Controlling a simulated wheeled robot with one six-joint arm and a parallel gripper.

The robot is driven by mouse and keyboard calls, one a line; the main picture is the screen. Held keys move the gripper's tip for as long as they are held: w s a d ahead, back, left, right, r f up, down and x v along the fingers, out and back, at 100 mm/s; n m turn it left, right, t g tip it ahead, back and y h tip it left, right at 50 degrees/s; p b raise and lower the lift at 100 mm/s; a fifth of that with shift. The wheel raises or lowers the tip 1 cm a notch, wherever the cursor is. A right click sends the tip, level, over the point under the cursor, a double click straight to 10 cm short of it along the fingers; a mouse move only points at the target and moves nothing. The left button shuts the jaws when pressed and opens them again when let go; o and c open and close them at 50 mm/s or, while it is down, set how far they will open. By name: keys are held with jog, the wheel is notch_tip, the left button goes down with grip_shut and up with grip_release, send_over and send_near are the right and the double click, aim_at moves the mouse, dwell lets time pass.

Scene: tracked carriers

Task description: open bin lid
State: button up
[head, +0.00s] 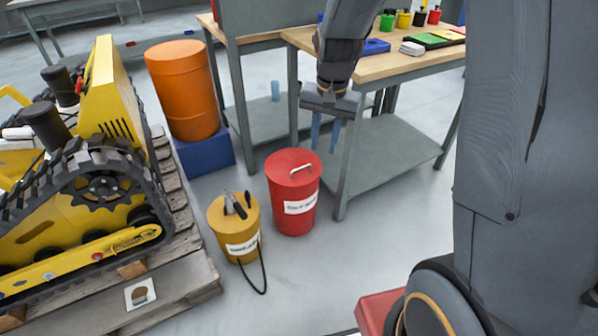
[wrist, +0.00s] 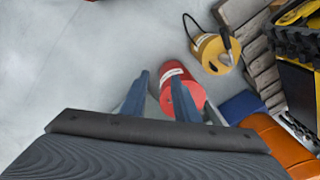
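The red bin (head: 291,205) stands upright on the grey floor with its red lid (head: 283,166) on and shut. A pale handle (head: 301,168) sits on top of the lid. My gripper (head: 324,136) points down, above and to the right of the bin in the head view. Its two blue fingers are apart with nothing between them, and they do not touch the lid. In the wrist view the red bin (wrist: 170,78) shows beyond the open fingers (wrist: 158,98), and the right finger partly covers the lid.
A yellow bucket (head: 234,229) with a black hose stands left of the bin. An orange drum (head: 184,90) on a blue base and a yellow tracked machine (head: 75,190) are further left. A workbench (head: 390,62) stands behind my gripper. The floor in front is clear.

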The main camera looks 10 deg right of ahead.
jog(key=w+d+f+m+t+b, duration=0.1)
jog(key=w+f+m+b, duration=0.85)
jog(key=w+f, duration=1.45)
jog(key=n+b, duration=0.1)
jog(key=b, duration=0.1)
send_over(302, 175)
notch_tip(302, 175, down, 6)
jog(key=shift+d+f, duration=0.1)
jog(key=shift+f, duration=0.1)
grip_shut()
